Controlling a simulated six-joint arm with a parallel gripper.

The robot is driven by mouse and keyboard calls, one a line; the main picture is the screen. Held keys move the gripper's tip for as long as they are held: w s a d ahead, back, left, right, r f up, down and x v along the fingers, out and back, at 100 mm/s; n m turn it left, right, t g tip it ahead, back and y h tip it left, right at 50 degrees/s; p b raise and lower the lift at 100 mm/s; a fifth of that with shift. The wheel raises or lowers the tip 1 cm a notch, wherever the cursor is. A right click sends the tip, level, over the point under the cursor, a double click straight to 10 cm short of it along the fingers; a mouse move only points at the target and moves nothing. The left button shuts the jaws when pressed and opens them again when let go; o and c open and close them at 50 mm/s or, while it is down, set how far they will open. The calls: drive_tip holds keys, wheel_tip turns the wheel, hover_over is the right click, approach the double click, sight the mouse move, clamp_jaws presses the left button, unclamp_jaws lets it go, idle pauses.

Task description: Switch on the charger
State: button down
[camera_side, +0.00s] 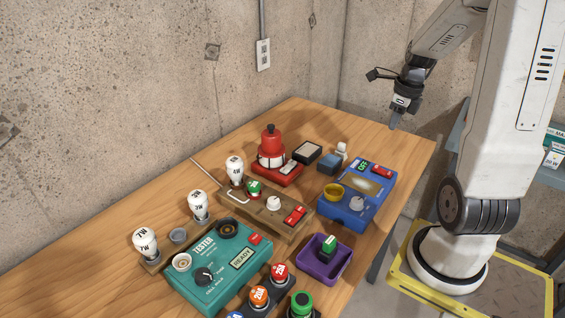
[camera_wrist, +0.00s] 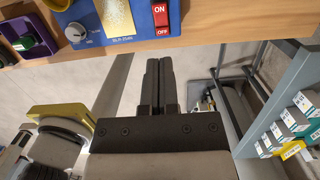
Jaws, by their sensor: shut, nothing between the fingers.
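No label I can read says charger. A blue box (camera_side: 355,200) with a dark OFF display (camera_side: 362,166), a pale window, a white dial and a red rocker switch (camera_side: 381,171) stands at the table's right edge.
A red lamp-like device (camera_side: 271,141) sits on a red base. A wooden board (camera_side: 262,212) with a red switch, a teal tester (camera_side: 215,275), a purple tray (camera_side: 311,268) and several bulbs crowd the table (camera_side: 105,275). A shelf (camera_wrist: 290,85) stands right in the wrist view.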

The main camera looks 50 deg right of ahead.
sight(377, 166)
drive_tip(key=shift+w+f, duration=0.3)
drive_tip(key=shift+f, duration=1.85)
drive_tip(key=shift+w+f, duration=0.3)
drive_tip(key=shift+f, duration=1.85)
drive_tip(key=shift+w+f, duration=0.3)
drive_tip(key=shift+f, duration=1.85)
drive_tip(key=shift+w+f, duration=0.1)
drive_tip(key=shift+f, duration=0.05)
drive_tip(key=shift+f+g, duration=0.15)
drive_tip(key=shift+g, duration=0.15)
drive_tip(key=shift+s+r, duration=0.35)
drive_tip(key=shift+s, duration=0.35)
drive_tip(key=shift+r, duration=0.1)
